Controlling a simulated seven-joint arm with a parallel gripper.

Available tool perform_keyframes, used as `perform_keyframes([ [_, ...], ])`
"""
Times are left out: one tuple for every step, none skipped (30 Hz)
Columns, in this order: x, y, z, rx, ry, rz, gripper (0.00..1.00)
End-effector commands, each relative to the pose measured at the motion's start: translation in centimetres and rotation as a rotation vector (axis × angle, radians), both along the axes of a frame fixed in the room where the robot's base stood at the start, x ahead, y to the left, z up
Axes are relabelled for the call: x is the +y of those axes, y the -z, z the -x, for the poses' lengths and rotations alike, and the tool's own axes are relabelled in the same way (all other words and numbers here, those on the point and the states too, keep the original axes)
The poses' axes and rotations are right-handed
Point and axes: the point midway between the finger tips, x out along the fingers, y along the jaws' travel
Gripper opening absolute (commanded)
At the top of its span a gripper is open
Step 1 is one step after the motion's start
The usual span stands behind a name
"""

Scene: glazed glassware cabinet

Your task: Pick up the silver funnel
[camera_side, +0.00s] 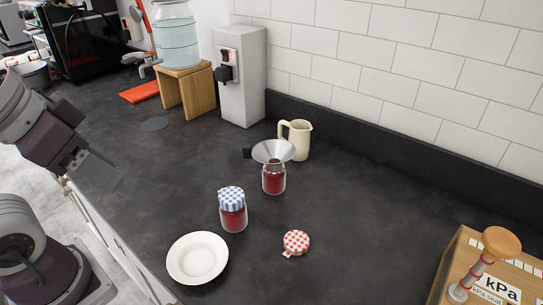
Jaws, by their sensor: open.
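The silver funnel (272,151) sits mouth up on top of an open glass jar (274,182) with red contents. A small dark tab juts from the left side of its rim. Its spout is at the jar's mouth, and how deep it goes in is hard to tell. My gripper (122,185) is at the left, over the counter's front edge, well apart from the funnel and jar. It is open, and nothing shows between its fingers.
A jar with a blue checked cover (232,208), a white bowl (197,258) and a red checked lid (296,242) stand in front of the funnel. A cream jug (296,138) stands close behind it. A wooden box (450,265) is at right. The dark counter (370,215) has free room right of the jars.

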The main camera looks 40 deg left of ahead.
Motion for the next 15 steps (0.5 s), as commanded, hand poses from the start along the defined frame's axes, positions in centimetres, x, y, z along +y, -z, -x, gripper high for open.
perform_keyframes([
  [0.0, 0.0, 0.0, 0.000, 0.000, 0.000, 0.66],
  [0.0, 0.0, 0.0, 0.000, 0.000, 0.000, 0.68],
  [0.0, 0.0, 0.0, 0.000, 0.000, 0.000, 0.68],
  [0.0, 0.0, 0.0, 0.000, 0.000, 0.000, 0.68],
  [0.0, 0.0, 0.0, 0.000, 0.000, 0.000, 0.68],
  [0.0, 0.0, 0.0, 0.000, 0.000, 0.000, 0.68],
  [0.0, 0.0, 0.0, 0.000, 0.000, 0.000, 0.68],
  [0.0, 0.0, 0.0, 0.000, 0.000, 0.000, 0.68],
  [0.0, 0.0, 0.0, 0.000, -0.001, 0.000, 0.68],
  [-0.1, 0.0, -0.1, 0.006, -0.005, 0.006, 0.68],
  [-0.2, 0.1, -0.2, 0.021, -0.017, 0.018, 0.68],
  [-0.5, 0.3, -0.6, 0.059, -0.048, 0.055, 0.68],
  [-1.0, 0.5, -1.0, 0.102, -0.083, 0.097, 0.68],
  [-1.5, 0.7, -1.6, 0.157, -0.130, 0.150, 0.68],
  [-2.3, 1.1, -2.8, 0.242, -0.212, 0.243, 0.68],
])
